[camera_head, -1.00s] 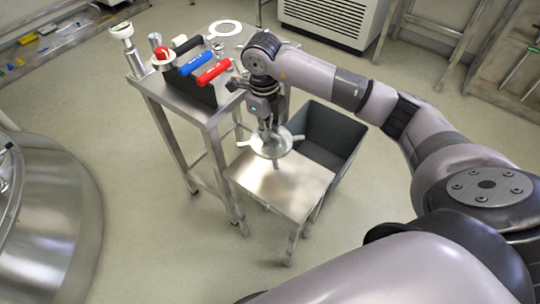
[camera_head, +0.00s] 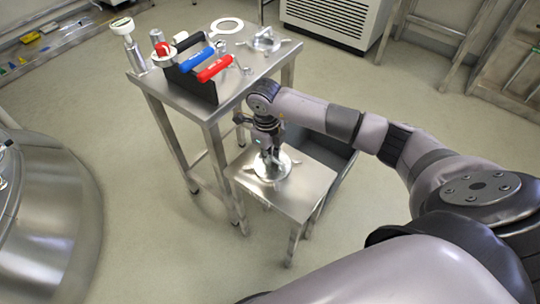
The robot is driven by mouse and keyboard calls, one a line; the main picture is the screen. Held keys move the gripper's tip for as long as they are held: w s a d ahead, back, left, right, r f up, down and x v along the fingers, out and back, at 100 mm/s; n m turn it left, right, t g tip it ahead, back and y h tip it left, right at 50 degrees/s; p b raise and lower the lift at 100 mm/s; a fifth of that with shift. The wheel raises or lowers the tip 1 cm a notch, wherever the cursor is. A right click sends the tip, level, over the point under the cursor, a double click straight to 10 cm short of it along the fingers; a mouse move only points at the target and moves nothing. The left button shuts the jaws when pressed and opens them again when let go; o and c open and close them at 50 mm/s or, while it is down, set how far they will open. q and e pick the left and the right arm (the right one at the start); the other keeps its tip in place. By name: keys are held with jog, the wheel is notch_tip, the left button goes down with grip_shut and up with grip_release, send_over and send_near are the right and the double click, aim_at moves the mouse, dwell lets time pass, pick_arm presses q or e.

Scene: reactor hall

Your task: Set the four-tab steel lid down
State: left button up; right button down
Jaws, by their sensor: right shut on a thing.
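The four-tab steel lid (camera_head: 284,168) is a round, shiny disc with short tabs at its rim. It is over the far part of the low steel table's top (camera_head: 300,197) and looks level. I cannot tell whether it rests on the top or hovers just above it. My right gripper (camera_head: 269,152) points down from above and is shut on the lid's middle; its fingertips are small and partly hidden. My left gripper is not in view.
A taller steel table (camera_head: 223,88) stands behind, with a dark rack (camera_head: 190,82) of red- and blue-handled tools, a white ring (camera_head: 226,26) and a metal tabbed part (camera_head: 263,42). A grey bin (camera_head: 340,158) sits behind the low table, mostly hidden by my arm.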

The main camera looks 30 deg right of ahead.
jog(key=c, duration=2.1)
grip_release()
jog(key=shift+f, duration=0.1)
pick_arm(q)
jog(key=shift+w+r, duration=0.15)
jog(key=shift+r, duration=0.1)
pick_arm(e)
jog(key=o, duration=0.4)
jog(key=shift+o, duration=0.2)
jog(key=shift+r, duration=0.2)
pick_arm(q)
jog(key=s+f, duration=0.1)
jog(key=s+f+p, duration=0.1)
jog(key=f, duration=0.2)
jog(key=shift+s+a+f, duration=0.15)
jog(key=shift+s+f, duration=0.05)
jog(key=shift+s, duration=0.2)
pick_arm(e)
notch_tip(320, 180, up, 12)
jog(key=shift+w+a, duration=0.2)
jog(key=shift+a, duration=0.05)
jog(key=shift+f, duration=0.1)
